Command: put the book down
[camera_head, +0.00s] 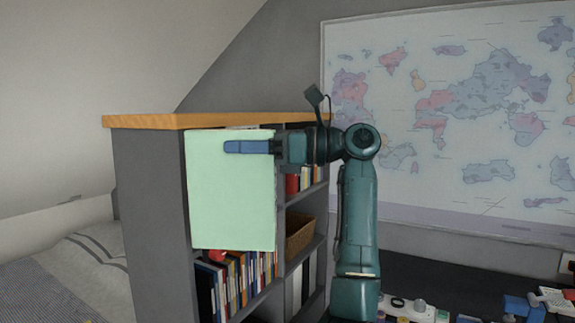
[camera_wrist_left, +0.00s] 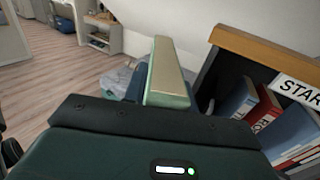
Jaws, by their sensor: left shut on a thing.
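A pale mint-green book (camera_head: 232,205) is held upright, its broad face toward the head camera, in front of the left part of the shelf unit. My left gripper (camera_head: 252,147) is shut on the book near its upper right, with a blue finger across its face. In the left wrist view the book (camera_wrist_left: 168,78) shows edge-on, standing out from the gripper. The book hides part of the shelf compartments behind it. My right gripper is not in view.
The grey shelf unit (camera_head: 150,215) has a wooden top (camera_head: 215,120) that looks clear. Several books (camera_head: 238,282) stand in a lower compartment, and a wicker basket (camera_head: 299,238) sits to the right. A bed (camera_head: 75,270) is at left; small items lie on the dark desk at right.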

